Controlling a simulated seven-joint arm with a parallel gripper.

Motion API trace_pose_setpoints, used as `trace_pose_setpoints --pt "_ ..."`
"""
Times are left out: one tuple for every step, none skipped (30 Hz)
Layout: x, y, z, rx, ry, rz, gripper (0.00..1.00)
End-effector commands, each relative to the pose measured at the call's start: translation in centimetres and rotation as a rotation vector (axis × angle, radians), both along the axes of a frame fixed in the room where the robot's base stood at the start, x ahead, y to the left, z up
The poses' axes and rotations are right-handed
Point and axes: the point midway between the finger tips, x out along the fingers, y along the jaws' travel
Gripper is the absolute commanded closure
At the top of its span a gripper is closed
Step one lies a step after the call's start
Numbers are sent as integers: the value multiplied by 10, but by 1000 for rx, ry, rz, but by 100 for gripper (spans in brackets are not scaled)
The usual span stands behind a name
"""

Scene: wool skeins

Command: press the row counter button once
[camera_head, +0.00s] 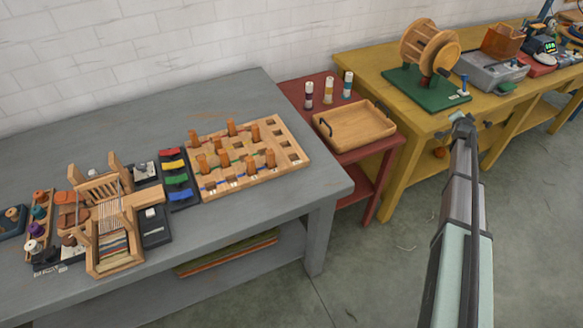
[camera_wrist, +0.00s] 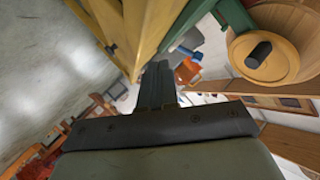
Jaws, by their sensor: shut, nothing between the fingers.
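A small dark device with a lit green display (camera_head: 549,46), which looks like the row counter, stands near the far right end of the yellow table (camera_head: 385,73). Its button is too small to make out. My gripper (camera_head: 462,121) is shut and empty at the table's front edge, well to the left of and nearer than the device. In the wrist view my shut fingers (camera_wrist: 158,80) point past the yellow table edge (camera_wrist: 160,32). I cannot pick out the counter in that view.
A wooden winder (camera_head: 428,45) on a green base stands left of a grey box (camera_head: 490,72) and a brown container (camera_head: 502,40). The winder also shows in the wrist view (camera_wrist: 285,35). A red table (camera_head: 293,88) holds a wooden tray (camera_head: 354,126). A grey table (camera_head: 250,90) stands left.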

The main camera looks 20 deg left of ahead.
Motion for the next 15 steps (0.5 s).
trace_pose_setpoints --pt "17 3 25 7 -40 2 100" --pt "25 7 39 12 -62 4 100" --pt "33 13 55 19 -86 9 100" --pt "40 20 69 24 -104 14 100" --pt "45 29 81 28 -118 20 100" --pt "52 43 97 35 -132 33 100" --pt "57 59 108 42 -138 46 100" --pt "59 75 117 46 -138 61 100" --pt "60 96 125 49 -131 80 100" --pt "60 110 128 51 -123 92 100" --pt "60 126 130 52 -111 107 100" --pt "58 145 132 52 -96 125 100" --pt "56 161 133 52 -82 140 100" --pt "54 175 134 51 -69 153 100" --pt "51 196 134 50 -49 174 100"
